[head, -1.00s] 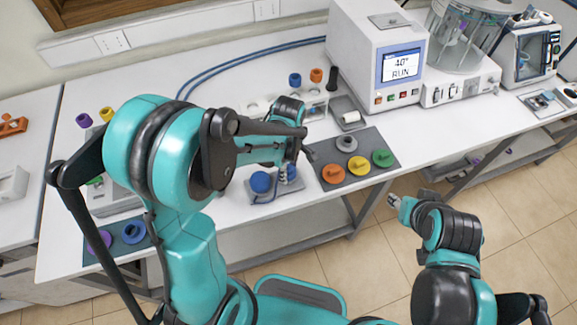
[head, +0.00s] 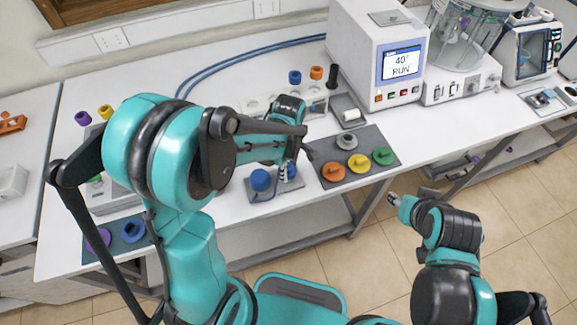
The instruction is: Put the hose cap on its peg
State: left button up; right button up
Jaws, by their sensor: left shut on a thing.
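A small grey plate (head: 272,192) sits near the table's front edge. A round blue knob (head: 260,180) stands on its left side, with a thin dark line curving below it. A second small blue piece (head: 291,170), which looks like the hose cap, shows beside a pale upright peg (head: 282,174) on the right side of the plate. My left gripper (head: 287,161) is shut on this blue piece, just above the plate. My arm hides most of the grip, and I cannot tell whether the cap touches the peg. My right gripper (head: 393,199) hangs beyond the table's front edge; its jaws are unclear.
A dark mat (head: 386,141) with grey, orange, yellow and green discs lies to the right. A white heater (head: 372,64) reading "40° RUN" stands behind it. Blue hoses (head: 236,63) cross the back. Another mat (head: 118,251) with purple and blue discs lies front left.

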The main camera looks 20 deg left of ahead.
aim_at(289, 166)
pick_arm(q)
jog(key=shift+f+b, duration=0.65)
jog(key=shift+b, duration=0.05)
dwell(0.6)
jog(key=o, duration=0.8)
jog(key=shift+c, duration=0.2)
jog(key=shift+r, duration=0.15)
jog(key=shift+r+p, duration=4.15)
jog(key=shift+r, duration=1.3)
jog(key=s+a+f+m+t+b, duration=0.1)
jog(key=s+a+m+t+b, duration=0.1)
jog(key=s+m+b, duration=0.3)
jog(key=s+a+f+m+t+b, duration=0.2)
jog(key=s+m+t+b, duration=0.3)
jog(key=m+b, duration=0.4)
jog(key=shift+s+a+f+m+b, duration=0.15)
jog(key=shift+a+f+m+b, duration=0.2)
jog(key=shift+m, duration=0.55)
